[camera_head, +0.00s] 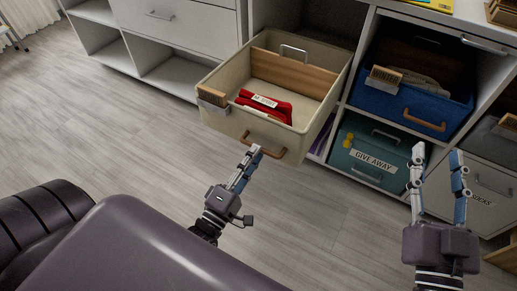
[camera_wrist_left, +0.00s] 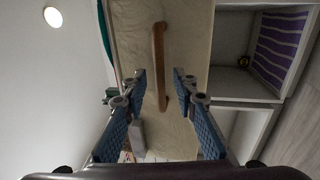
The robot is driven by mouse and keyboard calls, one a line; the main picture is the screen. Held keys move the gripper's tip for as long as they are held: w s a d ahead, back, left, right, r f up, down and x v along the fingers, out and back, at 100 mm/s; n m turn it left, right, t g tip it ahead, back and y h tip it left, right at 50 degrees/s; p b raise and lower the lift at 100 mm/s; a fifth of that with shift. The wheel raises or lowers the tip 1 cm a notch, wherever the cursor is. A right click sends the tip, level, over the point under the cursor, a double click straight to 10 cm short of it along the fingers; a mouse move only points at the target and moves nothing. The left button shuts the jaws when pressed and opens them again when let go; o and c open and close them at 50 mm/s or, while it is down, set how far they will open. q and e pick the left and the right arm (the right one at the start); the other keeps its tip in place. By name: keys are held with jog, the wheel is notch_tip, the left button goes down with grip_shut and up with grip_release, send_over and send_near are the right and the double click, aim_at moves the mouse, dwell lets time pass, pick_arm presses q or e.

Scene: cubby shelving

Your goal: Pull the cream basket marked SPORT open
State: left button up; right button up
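The cream basket (camera_head: 223,122) is pulled far out of its cubby, in the middle of the head view. It has a brown handle (camera_head: 277,153) on its front and holds a red item (camera_head: 272,108) with a white label. I cannot read SPORT on it. My left gripper (camera_head: 253,152) is at the front, by the handle. In the left wrist view, the handle (camera_wrist_left: 158,55) runs between the two fingers (camera_wrist_left: 160,78), with gaps on both sides, so the gripper is open around it. My right gripper (camera_head: 437,152) is open and empty, at the right.
A blue basket (camera_head: 390,101) sits in the cubby to the right. Below it is a green GIVE AWAY basket (camera_head: 345,168), and a grey SOCKS basket (camera_head: 490,185) is further right. The floor (camera_head: 110,140) at left is clear.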

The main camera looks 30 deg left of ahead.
pick_arm(q)
jog(key=s+f, duration=0.2)
jog(key=s, duration=0.6)
jog(key=shift+s+a, duration=0.15)
jog(key=shift+s, duration=0.25)
